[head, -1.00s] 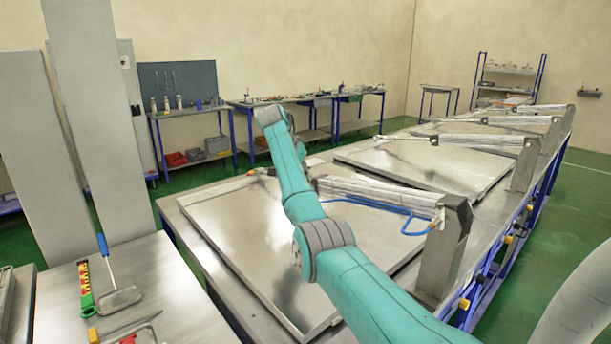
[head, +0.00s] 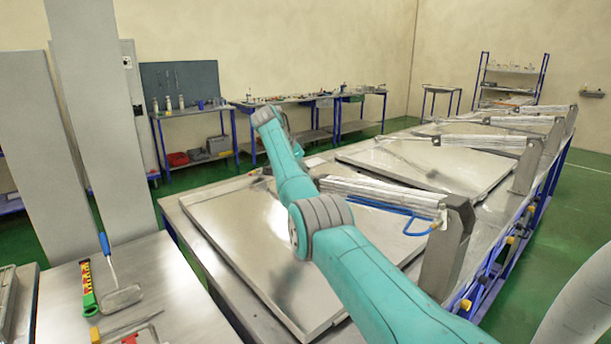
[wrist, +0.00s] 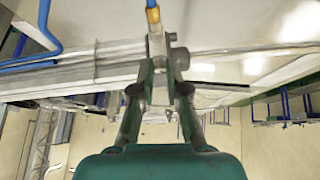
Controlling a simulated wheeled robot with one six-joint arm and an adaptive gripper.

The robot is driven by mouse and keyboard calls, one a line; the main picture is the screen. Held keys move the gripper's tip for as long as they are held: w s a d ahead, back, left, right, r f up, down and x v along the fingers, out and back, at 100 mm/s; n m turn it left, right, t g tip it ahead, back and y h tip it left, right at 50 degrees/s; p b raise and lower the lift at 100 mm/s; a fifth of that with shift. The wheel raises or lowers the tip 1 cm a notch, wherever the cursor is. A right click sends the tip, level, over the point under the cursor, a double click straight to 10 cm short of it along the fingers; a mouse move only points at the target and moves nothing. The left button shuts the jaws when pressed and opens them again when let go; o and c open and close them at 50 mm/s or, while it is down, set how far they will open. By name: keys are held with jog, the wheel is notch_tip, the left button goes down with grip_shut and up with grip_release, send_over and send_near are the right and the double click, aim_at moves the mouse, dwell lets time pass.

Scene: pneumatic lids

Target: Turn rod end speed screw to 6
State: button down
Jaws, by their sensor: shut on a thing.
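The nearest pneumatic cylinder (head: 380,195) lies across its metal lid (head: 240,225), with a blue hose (head: 395,211) along its side. In the wrist view, the cylinder (wrist: 105,68) runs in from the left to an end block. A brass fitting (wrist: 154,15) with a blue hose rises from that block. My gripper (wrist: 163,75) is at this end, its two fingers closed around a small part just below the block. The fingers largely hide that part, and I cannot make out a screw or any number. In the head view my arm hides the gripper.
More lids with cylinders (head: 484,142) stand in a row behind. A grey post (head: 450,250) carries the near cylinder's right end. A side bench (head: 165,270) at the lower left holds tools. A blue hose (wrist: 44,25) loops close to the cylinder in the wrist view.

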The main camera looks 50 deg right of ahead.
jog(key=c, duration=1.5)
grip_release()
jog(key=shift+o, duration=0.2)
jog(key=v, duration=1.2)
